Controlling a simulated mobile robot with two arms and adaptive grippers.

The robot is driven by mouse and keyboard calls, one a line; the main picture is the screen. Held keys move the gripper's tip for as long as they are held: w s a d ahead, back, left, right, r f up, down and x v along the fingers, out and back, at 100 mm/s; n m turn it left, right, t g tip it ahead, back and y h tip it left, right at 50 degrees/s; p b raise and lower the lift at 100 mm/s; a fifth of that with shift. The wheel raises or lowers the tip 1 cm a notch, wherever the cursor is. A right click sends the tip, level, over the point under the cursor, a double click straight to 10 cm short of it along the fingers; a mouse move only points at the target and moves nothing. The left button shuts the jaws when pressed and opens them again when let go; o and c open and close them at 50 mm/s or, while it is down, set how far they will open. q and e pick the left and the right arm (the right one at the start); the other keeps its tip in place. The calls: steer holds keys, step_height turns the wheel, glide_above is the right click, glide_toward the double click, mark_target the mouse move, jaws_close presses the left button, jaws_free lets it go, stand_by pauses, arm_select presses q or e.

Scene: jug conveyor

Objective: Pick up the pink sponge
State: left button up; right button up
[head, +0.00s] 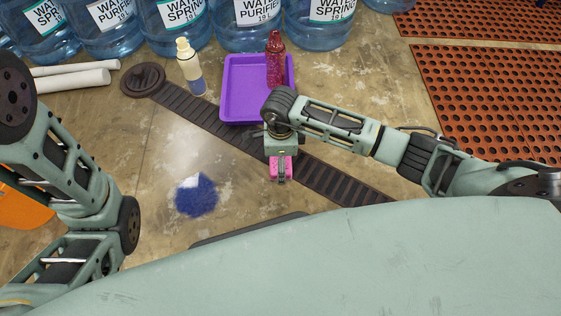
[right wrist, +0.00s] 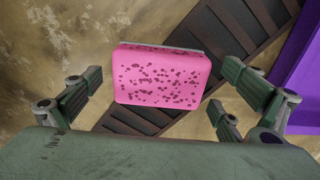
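The pink sponge (head: 274,170) lies under my right gripper (head: 281,174), which hides part of it in the head view. In the right wrist view the pink sponge (right wrist: 162,80) has dark pores and a thin grey layer along its far edge. The fingers of my right gripper (right wrist: 160,85) are spread on both sides of it, with gaps visible between fingers and sponge. I cannot tell how high the fingertips are above it. My left arm shows at the left of the head view, but its gripper is out of sight.
A dark ribbed belt (head: 340,185) runs diagonally past the sponge. A purple tray (head: 240,95) holds a red bottle (head: 275,60). A cream-and-blue bottle (head: 190,68) stands left of it. Large water jugs (head: 245,20) line the back. A blue patch (head: 197,197) lies on the floor.

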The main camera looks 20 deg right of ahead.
steer(key=c, duration=0.8)
steer(key=shift+r, duration=0.1)
